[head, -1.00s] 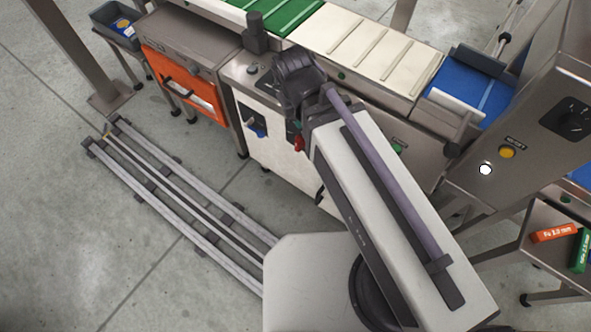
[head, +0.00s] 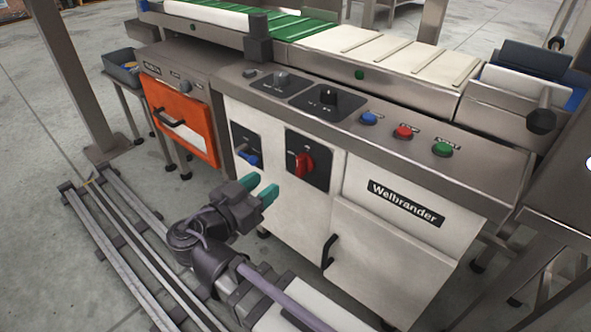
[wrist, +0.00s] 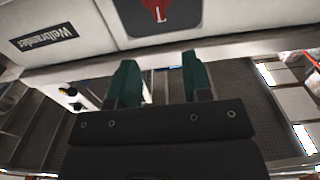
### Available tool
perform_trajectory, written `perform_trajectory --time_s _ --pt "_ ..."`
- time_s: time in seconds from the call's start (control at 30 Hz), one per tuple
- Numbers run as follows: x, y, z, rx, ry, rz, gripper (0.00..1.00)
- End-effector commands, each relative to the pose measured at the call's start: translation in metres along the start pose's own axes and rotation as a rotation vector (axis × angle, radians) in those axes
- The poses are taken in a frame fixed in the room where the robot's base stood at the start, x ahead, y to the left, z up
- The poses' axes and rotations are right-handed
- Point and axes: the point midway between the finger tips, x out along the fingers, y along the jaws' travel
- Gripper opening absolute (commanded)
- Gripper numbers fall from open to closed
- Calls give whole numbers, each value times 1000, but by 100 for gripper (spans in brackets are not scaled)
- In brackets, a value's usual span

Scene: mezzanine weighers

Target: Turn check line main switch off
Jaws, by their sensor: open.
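The main switch (head: 303,164) is a red rotary handle on a dark square plate, on the front of the white Welbrander cabinet (head: 390,262). In the wrist view the red handle (wrist: 155,8) shows at the top edge, partly cut off. My gripper (head: 266,190) has two green fingertips, open and empty. It is in front of the cabinet, left of and a little lower than the red handle in the head view, and apart from it. In the wrist view the fingers (wrist: 163,75) point up toward the plate. The handle's exact position marking is too small to read.
A blue-handled switch (head: 247,155) sits left of the red one. A black door handle (head: 329,250) sticks out below. An orange drawer front (head: 180,122) is at left.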

Motion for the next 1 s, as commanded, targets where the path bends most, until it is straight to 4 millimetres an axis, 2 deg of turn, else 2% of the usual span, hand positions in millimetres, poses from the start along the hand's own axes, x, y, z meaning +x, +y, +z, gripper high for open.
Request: perform_trajectory --time_s 0.17,0.4,0.5,0.63,0.87,1.0 --pt "20 1 0 -3 -1 5 45" --pt "78 1 1 -4 -2 6 45" --pt "96 0 1 -4 -3 5 45" --pt "107 0 1 -5 -3 2 45" --pt "108 0 1 -5 -3 1 45" --pt "108 0 1 -5 -3 1 32"
